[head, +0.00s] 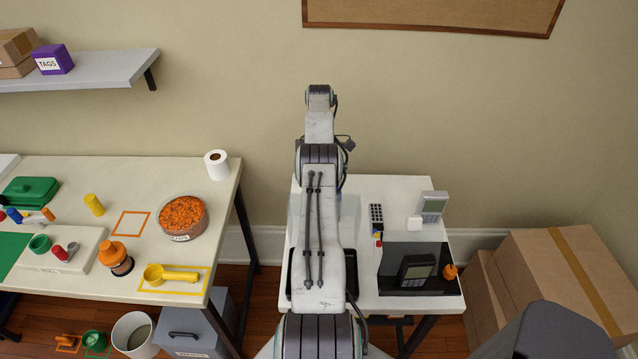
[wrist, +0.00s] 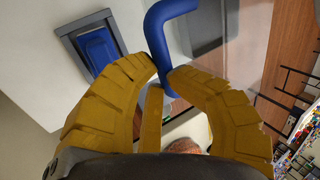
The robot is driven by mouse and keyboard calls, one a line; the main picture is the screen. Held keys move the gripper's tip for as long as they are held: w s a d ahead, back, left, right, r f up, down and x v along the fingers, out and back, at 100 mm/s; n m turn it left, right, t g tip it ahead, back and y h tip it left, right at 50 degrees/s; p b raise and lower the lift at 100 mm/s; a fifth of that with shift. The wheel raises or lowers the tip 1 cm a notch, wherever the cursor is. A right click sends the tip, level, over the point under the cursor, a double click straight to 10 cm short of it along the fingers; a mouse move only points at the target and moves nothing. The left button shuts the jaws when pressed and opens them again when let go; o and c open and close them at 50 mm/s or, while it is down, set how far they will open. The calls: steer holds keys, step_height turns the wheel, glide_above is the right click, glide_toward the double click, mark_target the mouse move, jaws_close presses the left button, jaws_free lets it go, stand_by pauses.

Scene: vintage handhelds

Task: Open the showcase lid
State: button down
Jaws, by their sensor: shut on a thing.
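In the wrist view, my gripper (wrist: 163,82) has its two yellow fingers closed around the lower part of a bent blue handle (wrist: 166,20). The handle curves off to the right at its top. A clear panel seems to lie beside it, but its edges are hard to make out. A blue block in a grey frame (wrist: 72,38) sits on a pale surface to the left, apart from the fingers. In the head view my arm hides the gripper and the handle, and I cannot make out the whole showcase or its lid.
Cardboard boxes (head: 550,265) stand at right. A cluttered workbench (head: 150,170) stands at left, below a shelf (head: 100,70).

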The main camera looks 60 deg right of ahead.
steer(key=shift+s+a+f, duration=0.2)
steer(key=shift+a+f, duration=0.05)
steer(key=shift+f, duration=0.15)
steer(key=c, duration=1)
jaws_free()
steer(key=shift+r, duration=0.15)
steer(key=shift+c, duration=0.2)
steer(key=shift+d, duration=0.1)
steer(key=shift+r, duration=0.3)
